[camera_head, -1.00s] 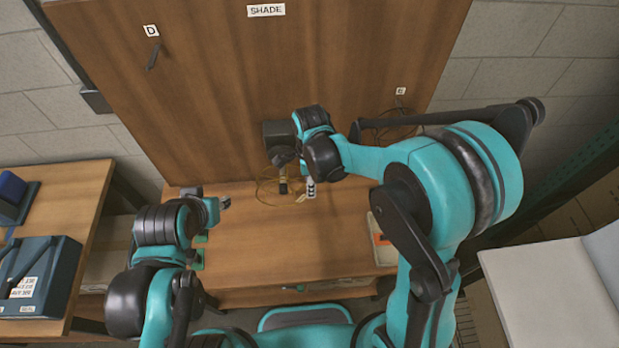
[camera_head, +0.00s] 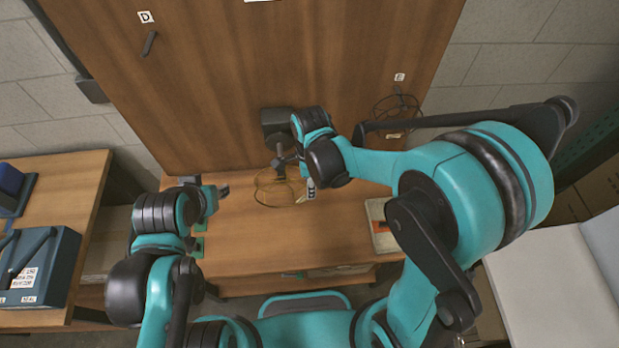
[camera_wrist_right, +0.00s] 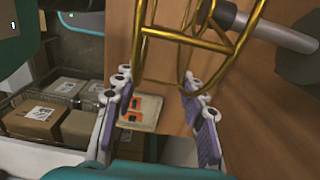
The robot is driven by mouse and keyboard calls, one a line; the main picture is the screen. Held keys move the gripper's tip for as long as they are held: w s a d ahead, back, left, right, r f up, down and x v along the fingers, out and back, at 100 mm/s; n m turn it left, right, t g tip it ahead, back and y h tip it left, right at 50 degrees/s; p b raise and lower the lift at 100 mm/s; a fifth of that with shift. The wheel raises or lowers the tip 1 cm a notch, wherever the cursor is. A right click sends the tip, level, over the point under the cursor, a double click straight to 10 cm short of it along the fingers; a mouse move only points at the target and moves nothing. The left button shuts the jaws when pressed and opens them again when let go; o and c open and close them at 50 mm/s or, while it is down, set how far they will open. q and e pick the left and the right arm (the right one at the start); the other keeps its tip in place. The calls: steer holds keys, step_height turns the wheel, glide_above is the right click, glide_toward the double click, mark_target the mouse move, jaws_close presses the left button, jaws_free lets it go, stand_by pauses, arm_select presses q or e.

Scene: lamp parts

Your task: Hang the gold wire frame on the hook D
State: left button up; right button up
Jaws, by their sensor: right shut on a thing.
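The gold wire frame (camera_head: 262,187) shows in the head view below a dark wall mount with a rod. In the right wrist view the frame (camera_wrist_right: 190,40) fills the top centre, its wires beside the rod's end; I cannot tell whether they go around it. My right gripper (camera_wrist_right: 157,105) is shut on the frame, its fingers on both sides of the lower wires; in the head view it (camera_head: 308,186) is partly hidden by its wrist. Hook D (camera_head: 149,43) is an empty dark peg under label D, upper left on the board. My left gripper (camera_head: 220,191) is at the board's lower left, away from the frame; its jaws are unclear.
The dark mount (camera_head: 276,121) sticks out from the brown board (camera_head: 210,80). A dark wire frame (camera_head: 398,107) hangs under label E at right. A book-like item (camera_head: 381,226) lies on the bench's right. The board between hook D and the mount is clear.

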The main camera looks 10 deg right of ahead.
steer(key=shift+s, duration=1.65)
stand_by(0.4)
